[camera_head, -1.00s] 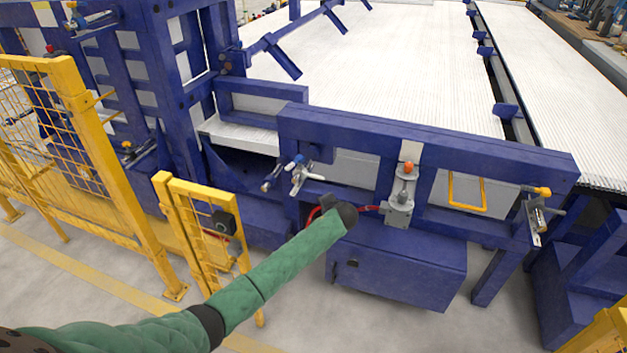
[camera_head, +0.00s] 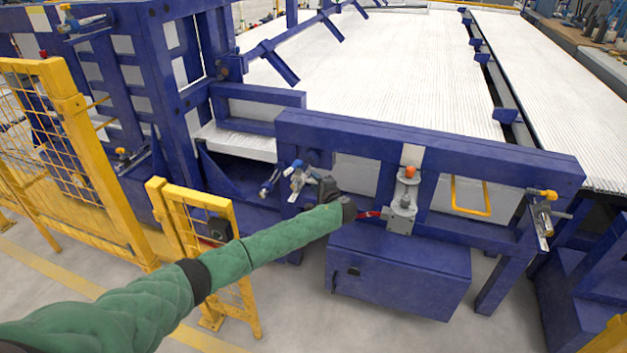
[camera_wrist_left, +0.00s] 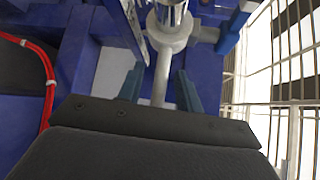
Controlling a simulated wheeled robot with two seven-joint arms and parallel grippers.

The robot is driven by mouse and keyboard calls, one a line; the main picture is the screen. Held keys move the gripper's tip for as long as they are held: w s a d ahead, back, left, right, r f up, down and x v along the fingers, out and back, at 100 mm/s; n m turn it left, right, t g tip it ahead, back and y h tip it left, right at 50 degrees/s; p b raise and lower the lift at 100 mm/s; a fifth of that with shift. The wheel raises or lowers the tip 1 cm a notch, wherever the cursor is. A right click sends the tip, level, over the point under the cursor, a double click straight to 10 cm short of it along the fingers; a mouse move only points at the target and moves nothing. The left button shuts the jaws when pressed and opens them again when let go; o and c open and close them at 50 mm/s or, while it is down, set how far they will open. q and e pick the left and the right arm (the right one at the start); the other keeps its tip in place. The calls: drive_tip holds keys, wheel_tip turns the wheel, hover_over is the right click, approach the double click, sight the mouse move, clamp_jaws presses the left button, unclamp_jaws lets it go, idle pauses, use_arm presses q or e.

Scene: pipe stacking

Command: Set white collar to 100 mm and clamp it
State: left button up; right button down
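The white collar (camera_wrist_left: 168,32) sits around a shiny metal bar in the left wrist view, with a pale lever (camera_wrist_left: 161,82) running from it toward my gripper. In the head view the collar (camera_head: 298,177) is small, at the left end of the blue frame, and my gripper partly overlaps it. My left gripper (camera_wrist_left: 159,84) has its two dark fingers apart, one on each side of the lever. Gaps seem to show on both sides, so it looks open and not closed on the lever. A blue knob (camera_wrist_left: 232,30) is right of the collar. No scale reading is legible. My right gripper is not in view.
A clamp unit with an orange knob (camera_head: 405,190) and a yellow handle (camera_head: 470,197) are on the blue frame (camera_head: 430,150) to the right. A blue box (camera_head: 400,270) is below. Yellow mesh fencing (camera_head: 200,240) stands at left, near my arm.

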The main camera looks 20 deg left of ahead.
use_arm(q)
drive_tip(key=shift+x, duration=1.05)
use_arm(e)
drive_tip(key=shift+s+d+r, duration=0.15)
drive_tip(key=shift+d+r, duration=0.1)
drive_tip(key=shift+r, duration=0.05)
